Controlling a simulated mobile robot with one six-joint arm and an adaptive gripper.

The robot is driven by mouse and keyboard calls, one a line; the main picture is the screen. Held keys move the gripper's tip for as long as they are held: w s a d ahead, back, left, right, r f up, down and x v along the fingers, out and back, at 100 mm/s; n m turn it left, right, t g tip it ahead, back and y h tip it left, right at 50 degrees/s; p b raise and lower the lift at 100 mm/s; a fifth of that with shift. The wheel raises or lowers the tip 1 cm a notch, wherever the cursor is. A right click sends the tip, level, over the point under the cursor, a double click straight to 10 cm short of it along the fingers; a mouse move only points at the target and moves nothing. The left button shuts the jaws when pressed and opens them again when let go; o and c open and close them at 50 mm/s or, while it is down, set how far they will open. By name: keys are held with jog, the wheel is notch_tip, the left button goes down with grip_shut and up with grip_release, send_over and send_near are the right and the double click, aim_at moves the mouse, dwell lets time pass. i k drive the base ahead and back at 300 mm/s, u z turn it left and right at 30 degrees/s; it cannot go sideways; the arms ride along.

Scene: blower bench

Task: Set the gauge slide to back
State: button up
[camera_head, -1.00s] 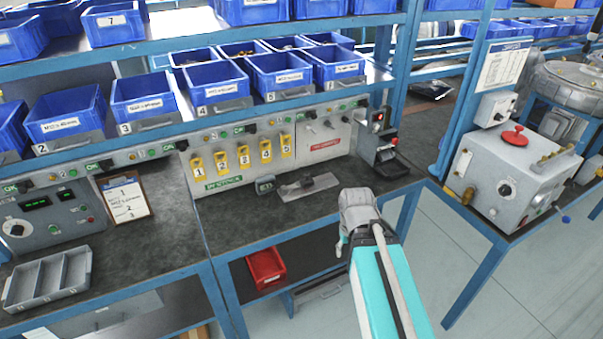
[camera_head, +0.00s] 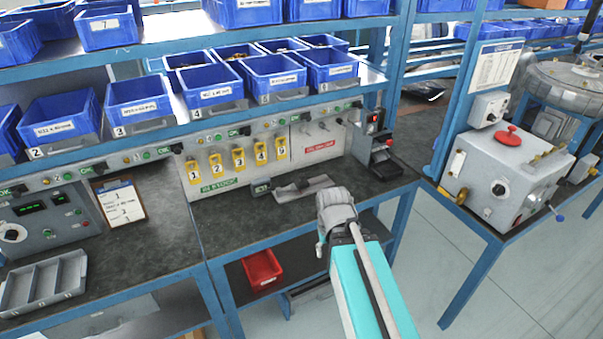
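What looks like the gauge (camera_head: 261,187) is a small dark unit on the dark bench top, with a flat grey metal plate (camera_head: 303,188) reaching right from it. I cannot make out the slide's position at this size. My gripper end (camera_head: 335,208) shows as a grey wrist at the front of my turquoise arm, just in front of and right of the plate in the picture. It looks apart from the plate. The fingers are hidden or too small to tell open from shut.
Yellow numbered tags (camera_head: 238,160) hang on the panel behind the gauge. A black device with a red button (camera_head: 380,153) stands at the bench's right end. A red bin (camera_head: 262,269) sits on the lower shelf. Blue bins (camera_head: 275,75) line the shelf above. The bench around the gauge is mostly clear.

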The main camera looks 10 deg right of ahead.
aim_at(300, 183)
jog(key=u, duration=0.05)
jog(key=i, duration=0.95)
jog(key=z, duration=0.05)
